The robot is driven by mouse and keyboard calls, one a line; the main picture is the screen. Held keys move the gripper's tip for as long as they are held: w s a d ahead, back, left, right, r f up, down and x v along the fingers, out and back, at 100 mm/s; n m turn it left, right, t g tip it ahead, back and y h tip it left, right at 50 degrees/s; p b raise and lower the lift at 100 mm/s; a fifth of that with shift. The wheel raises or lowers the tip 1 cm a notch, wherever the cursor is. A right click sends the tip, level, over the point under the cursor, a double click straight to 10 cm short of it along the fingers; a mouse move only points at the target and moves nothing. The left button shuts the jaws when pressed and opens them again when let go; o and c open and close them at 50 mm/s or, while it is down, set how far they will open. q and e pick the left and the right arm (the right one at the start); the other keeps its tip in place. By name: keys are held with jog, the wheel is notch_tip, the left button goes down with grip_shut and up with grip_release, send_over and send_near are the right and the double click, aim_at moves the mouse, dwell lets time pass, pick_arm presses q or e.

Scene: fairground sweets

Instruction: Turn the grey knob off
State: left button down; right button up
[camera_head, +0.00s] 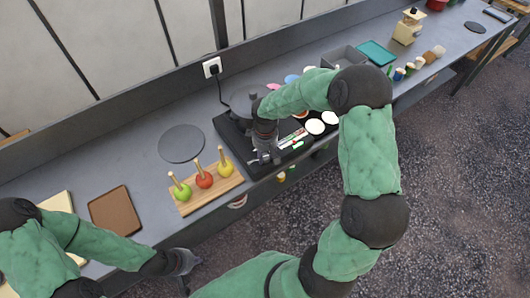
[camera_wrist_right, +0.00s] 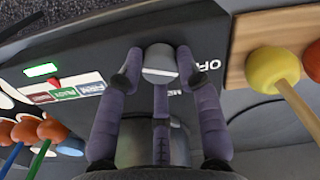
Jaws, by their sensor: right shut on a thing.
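The grey knob (camera_wrist_right: 160,60) sits on the front of a black machine (camera_wrist_right: 210,38) in the right wrist view. A pale line runs across its face, roughly sideways in the picture. The letters "OF" show to the right of the knob, and another label is partly hidden below it. My right gripper (camera_wrist_right: 158,66) is shut on the knob, with a finger on either side. In the head view my right gripper (camera_head: 262,160) is at the machine's front edge and hides the knob. My left gripper (camera_head: 187,262) hangs off the counter's front at lower left; its jaws are unclear.
A wooden board (camera_head: 210,195) with green, red and yellow apples on sticks stands just left of the machine. A round grey mat (camera_head: 181,143) and a brown tray (camera_head: 116,210) lie further left. A lit green display (camera_wrist_right: 41,70) shows on the machine.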

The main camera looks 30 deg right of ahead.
aim_at(265, 156)
jog(key=shift+n, duration=0.4)
jog(key=o, duration=1.2)
jog(key=shift+c, duration=0.2)
notch_tip(265, 156, up, 12)
